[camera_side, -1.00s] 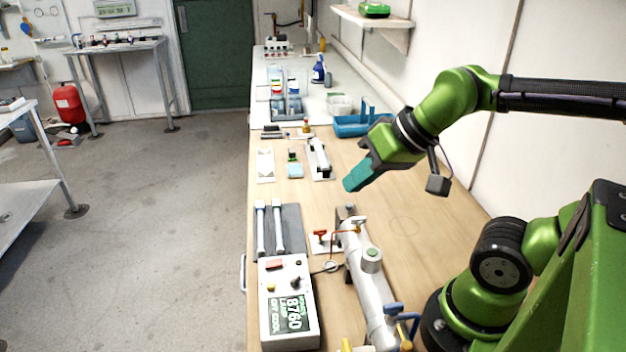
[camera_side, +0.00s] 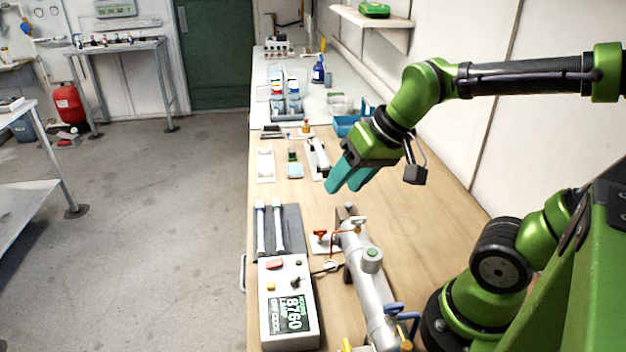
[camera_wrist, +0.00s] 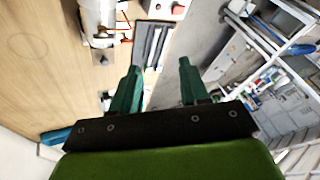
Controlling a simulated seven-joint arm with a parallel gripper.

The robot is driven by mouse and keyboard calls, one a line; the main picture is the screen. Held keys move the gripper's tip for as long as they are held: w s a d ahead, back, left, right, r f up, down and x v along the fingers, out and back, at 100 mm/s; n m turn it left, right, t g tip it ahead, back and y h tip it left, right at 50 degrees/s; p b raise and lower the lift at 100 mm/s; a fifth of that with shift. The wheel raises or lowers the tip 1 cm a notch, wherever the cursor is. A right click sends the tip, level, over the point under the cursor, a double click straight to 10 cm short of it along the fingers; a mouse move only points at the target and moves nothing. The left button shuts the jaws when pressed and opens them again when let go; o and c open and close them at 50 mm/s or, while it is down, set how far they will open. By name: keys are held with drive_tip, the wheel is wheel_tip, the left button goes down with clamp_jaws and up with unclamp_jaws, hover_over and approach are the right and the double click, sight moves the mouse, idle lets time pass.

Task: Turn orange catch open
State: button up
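A thin orange catch (camera_side: 346,231) shows at the far end of the silver reactor tube (camera_side: 370,285), near a white-topped fitting. Its exact position is too small to tell. In the wrist view the tube end (camera_wrist: 98,18) is at the upper left, with a thin orange-red line (camera_wrist: 126,18) beside it. My gripper (camera_side: 344,190) is above the bench, beyond the tube's far end and apart from it. Its two teal fingers are spread with nothing between them; they also show open in the wrist view (camera_wrist: 160,66).
A red-handled part (camera_side: 320,237) stands left of the tube. A control box (camera_side: 288,305) with a display sits at the front left, and a dark mat (camera_side: 291,222) holds white tubes. Blue (camera_side: 403,312) and yellow handles are at the near end. Bench right of the tube is clear.

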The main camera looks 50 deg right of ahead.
sight(320, 229)
drive_tip(key=w+d+f+m+g+h, duration=0.25)
drive_tip(key=w+d+m+g, duration=0.3)
drive_tip(key=w, duration=0.45)
drive_tip(key=shift+n+y, duration=0.45)
drive_tip(key=f, duration=1.6)
drive_tip(key=shift+s+d+f, duration=0.15)
drive_tip(key=shift+d+f, duration=0.05)
drive_tip(key=shift+f, duration=0.2)
drive_tip(key=c, duration=0.8)
drive_tip(key=shift+o, duration=0.2)
